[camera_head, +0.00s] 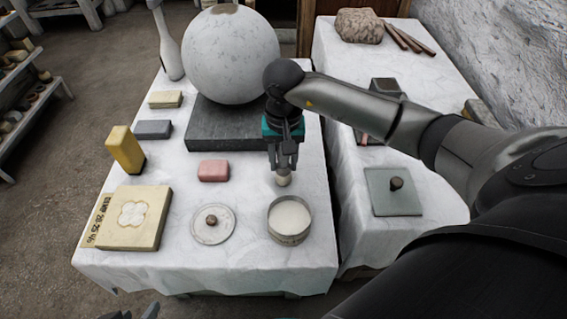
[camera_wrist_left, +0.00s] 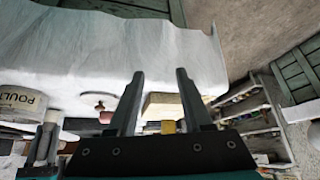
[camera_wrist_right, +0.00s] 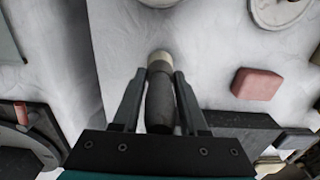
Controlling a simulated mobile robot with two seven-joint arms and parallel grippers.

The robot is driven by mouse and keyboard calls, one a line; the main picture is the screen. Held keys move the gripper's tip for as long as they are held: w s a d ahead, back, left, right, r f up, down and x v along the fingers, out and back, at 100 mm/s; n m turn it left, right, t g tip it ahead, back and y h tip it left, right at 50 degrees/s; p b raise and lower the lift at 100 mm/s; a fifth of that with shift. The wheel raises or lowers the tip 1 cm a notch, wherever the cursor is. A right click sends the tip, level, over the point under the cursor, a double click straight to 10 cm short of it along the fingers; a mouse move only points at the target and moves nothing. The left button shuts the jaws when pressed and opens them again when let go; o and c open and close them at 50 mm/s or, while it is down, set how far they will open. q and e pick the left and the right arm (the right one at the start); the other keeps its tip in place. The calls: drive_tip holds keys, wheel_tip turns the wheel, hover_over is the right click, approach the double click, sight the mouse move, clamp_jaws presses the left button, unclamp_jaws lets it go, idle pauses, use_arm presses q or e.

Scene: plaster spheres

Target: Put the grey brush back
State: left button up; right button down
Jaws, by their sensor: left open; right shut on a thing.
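The grey brush has a dark grey handle (camera_wrist_right: 160,100) and a short cream tip, which shows in the head view (camera_head: 283,180). My right gripper (camera_head: 284,166) is shut on its handle; the right wrist view also shows the fingers (camera_wrist_right: 160,78) on either side of it. The brush points tip-down over the white cloth, behind the open round tin (camera_head: 290,238). I cannot tell whether the tip touches the cloth. My left gripper (camera_wrist_left: 158,76) is open and empty, low in front of the table; only its tips show at the bottom of the head view (camera_head: 132,313).
A large plaster sphere (camera_head: 230,50) stands on a dark slab (camera_head: 222,138). A pink block (camera_head: 213,170), knobbed lid (camera_head: 212,224), cream box (camera_head: 130,230), yellow block (camera_head: 125,149) and grey block (camera_head: 153,129) lie around. A second table (camera_head: 352,235) stands at the right across a narrow gap.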

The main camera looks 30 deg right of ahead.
use_arm(q)
drive_tip(key=shift+w+d, duration=0.15)
use_arm(e)
drive_tip(key=shift+f, duration=0.2)
drive_tip(key=shift+f, duration=0.15)
drive_tip(key=shift+c, duration=2.2)
unclamp_jaws()
use_arm(q)
drive_tip(key=shift+w+d+f+t, duration=0.1)
drive_tip(key=shift+w+d+t, duration=0.1)
drive_tip(key=shift+d+t, duration=0.2)
drive_tip(key=shift+s+a, duration=0.1)
drive_tip(key=shift+a, duration=0.05)
